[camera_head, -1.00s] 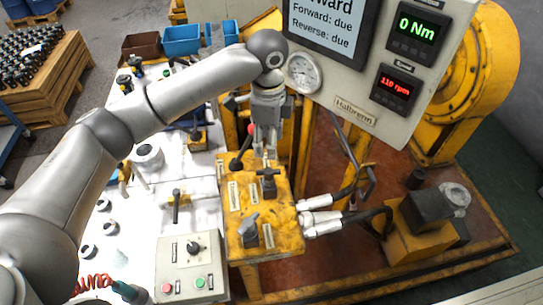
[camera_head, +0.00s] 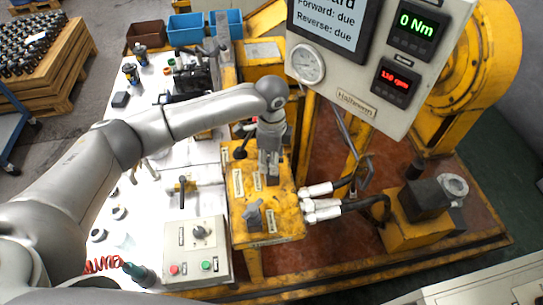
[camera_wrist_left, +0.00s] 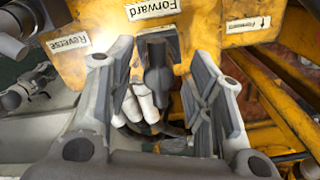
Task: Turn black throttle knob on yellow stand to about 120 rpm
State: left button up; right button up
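The yellow stand (camera_head: 285,218) carries labels and controls. My left gripper (camera_head: 268,172) reaches down over its middle and hides the black knob there in the head view. In the left wrist view my left gripper (camera_wrist_left: 158,105) has its fingers apart, with a dark handle (camera_wrist_left: 157,72) between them; contact is not clear. Labels "Forward" (camera_wrist_left: 152,9) and "Reverse" (camera_wrist_left: 68,42) lie near it. A dark grey knob (camera_head: 253,213) stands nearer the stand's front. The red speed display (camera_head: 397,82) seems to read about 130 rpm. My right gripper is not in view.
A black-knobbed lever (camera_head: 240,153) stands left of my gripper. A control box (camera_head: 198,250) with a dial and red and green buttons sits left of the stand. Hoses with white fittings (camera_head: 318,205) are at its right. The display panel (camera_head: 355,102) is behind.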

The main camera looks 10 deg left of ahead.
pick_arm(q)
grip_shut()
dwell(0.3)
dwell(0.9)
jog(key=shift+o, duration=0.2)
grip_release()
notch_tip(320, 180, up, 12)
dwell(0.4)
